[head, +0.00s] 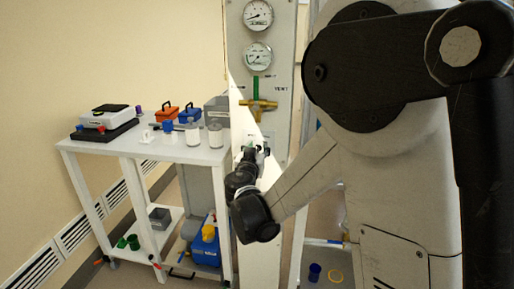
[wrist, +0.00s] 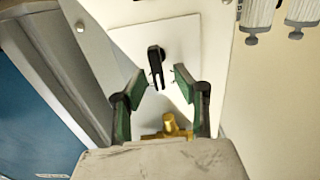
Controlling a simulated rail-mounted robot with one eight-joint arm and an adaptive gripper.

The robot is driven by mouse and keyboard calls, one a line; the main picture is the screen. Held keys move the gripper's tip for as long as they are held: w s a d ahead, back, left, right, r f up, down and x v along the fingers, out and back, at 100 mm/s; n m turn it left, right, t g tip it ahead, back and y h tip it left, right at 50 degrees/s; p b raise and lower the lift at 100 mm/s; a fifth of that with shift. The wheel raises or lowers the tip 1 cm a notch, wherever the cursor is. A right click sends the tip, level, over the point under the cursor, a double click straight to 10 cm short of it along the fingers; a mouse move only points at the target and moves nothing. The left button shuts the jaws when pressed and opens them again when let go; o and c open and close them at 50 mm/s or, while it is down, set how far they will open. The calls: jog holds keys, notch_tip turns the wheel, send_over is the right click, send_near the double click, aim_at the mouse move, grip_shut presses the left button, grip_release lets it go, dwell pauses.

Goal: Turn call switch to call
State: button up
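A black lever switch (wrist: 156,62) sits on a pale plate (wrist: 185,40) in the wrist view; it is probably the call switch, but I can read no label. Its handle points down the picture, slightly tilted. My gripper (wrist: 158,79) is open, with green-padded fingers to the left and right of the handle's lower end. I see no clear contact with the handle. In the head view my gripper (head: 256,151) is small, in front of the narrow white panel below the vent valve. I cannot make out the switch there.
A brass valve (head: 260,104) marked VENT and two gauges (head: 258,56) are on the panel above my gripper. Brass also shows near the gripper in the wrist view (wrist: 172,126). A white table (head: 190,153) with jars and boxes stands left.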

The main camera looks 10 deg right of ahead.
jog(key=v, duration=1.2)
